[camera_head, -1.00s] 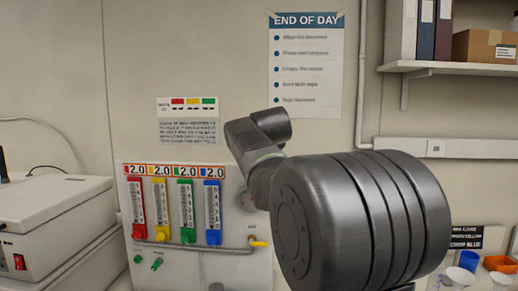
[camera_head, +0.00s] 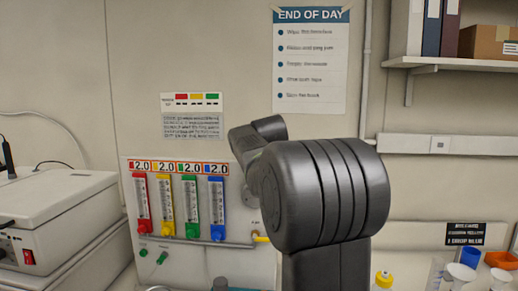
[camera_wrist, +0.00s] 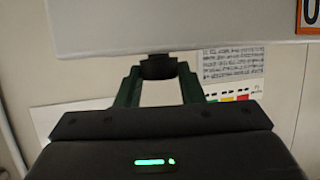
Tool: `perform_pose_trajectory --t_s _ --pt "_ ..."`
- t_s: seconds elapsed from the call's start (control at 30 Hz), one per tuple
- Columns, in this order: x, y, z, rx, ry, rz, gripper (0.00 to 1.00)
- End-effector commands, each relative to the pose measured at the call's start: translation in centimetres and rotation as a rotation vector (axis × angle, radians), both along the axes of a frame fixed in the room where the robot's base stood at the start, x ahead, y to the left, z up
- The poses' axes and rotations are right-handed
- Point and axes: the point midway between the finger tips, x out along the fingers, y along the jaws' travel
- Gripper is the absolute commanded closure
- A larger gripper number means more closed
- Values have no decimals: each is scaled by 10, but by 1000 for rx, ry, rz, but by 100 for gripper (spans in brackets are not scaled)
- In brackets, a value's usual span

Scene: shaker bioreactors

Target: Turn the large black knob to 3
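The white gas panel (camera_head: 185,253) stands against the wall, with coloured flow tubes under displays that read 2.0. I cannot make out the large black knob; my arm covers the panel's right part. A dark rounded object (camera_head: 220,284) shows at the bottom edge of the head view, too cut off to identify. In the wrist view, which is upside down, my gripper (camera_wrist: 158,66) has its dark green fingers drawn together at black tips, with nothing clearly held. The tips appear at the top edge of the panel (camera_wrist: 200,20); I cannot tell whether they touch it.
A white instrument (camera_head: 60,210) stands at the left. A wall shelf (camera_head: 465,66) carries binders and a box at the upper right. White cups (camera_head: 462,274), a blue cup (camera_head: 470,258), an orange tray (camera_head: 500,260) and a yellow-capped bottle (camera_head: 383,279) are at the lower right.

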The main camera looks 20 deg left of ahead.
Motion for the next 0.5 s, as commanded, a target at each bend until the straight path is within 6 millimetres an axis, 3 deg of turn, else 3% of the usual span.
perform_pose_trajectory --t_s 0.5 --pt "-1 4 -8 -4 3 -130 88"
